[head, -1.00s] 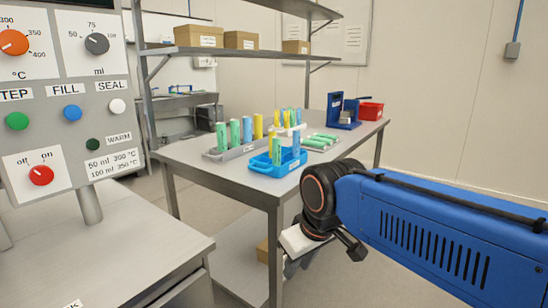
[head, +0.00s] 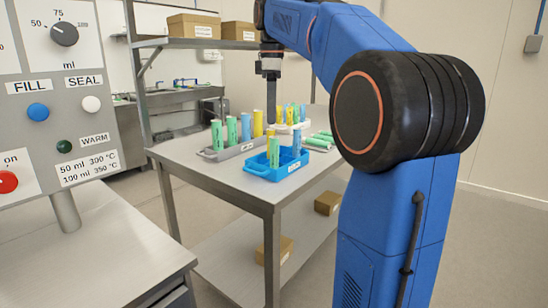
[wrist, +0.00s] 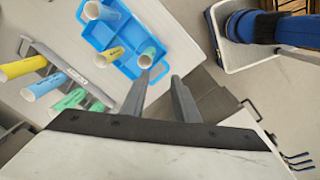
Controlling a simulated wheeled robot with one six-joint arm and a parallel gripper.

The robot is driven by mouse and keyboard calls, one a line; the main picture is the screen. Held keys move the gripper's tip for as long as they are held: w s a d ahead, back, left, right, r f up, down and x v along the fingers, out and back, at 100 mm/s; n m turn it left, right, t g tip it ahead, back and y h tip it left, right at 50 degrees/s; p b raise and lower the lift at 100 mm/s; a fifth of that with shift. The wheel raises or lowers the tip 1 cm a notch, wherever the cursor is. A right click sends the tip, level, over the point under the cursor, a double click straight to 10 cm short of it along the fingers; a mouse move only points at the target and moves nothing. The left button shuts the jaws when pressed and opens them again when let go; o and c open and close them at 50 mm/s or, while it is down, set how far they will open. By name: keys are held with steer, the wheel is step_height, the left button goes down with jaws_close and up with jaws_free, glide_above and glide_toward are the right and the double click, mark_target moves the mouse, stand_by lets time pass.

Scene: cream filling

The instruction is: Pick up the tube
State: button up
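Several upright tubes stand on the table. The blue tray (head: 262,172) at its front holds a green tube (head: 274,153) and a light blue tube (head: 297,140). In the wrist view the tray (wrist: 98,32) shows a green tube (wrist: 150,55), a yellow tube (wrist: 107,57) and a light blue tube (wrist: 103,11). My gripper (wrist: 159,76) is open and empty, its fingers apart. The green tube's open end shows just past the left fingertip; they look apart, but the height gap is unclear. In the head view my gripper (head: 271,104) points down above the tubes.
A long grey holder (head: 240,151) with green, blue and yellow tubes stands left of the tray. Green tubes (head: 318,143) lie flat behind at right. Shelves with cardboard boxes (head: 194,26) rise behind; the filling machine (head: 60,110) stands at left.

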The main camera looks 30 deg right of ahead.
mark_target(274, 156)
steer(key=w+d+r+n, duration=0.2)
steer(key=w+d, duration=0.1)
steer(key=shift+g, duration=0.3)
steer(key=f, duration=1.7)
steer(key=shift+s+a+f, duration=0.15)
steer(key=shift+a+f, duration=0.05)
steer(key=shift+a, duration=0.05)
steer(key=c, duration=0.7)
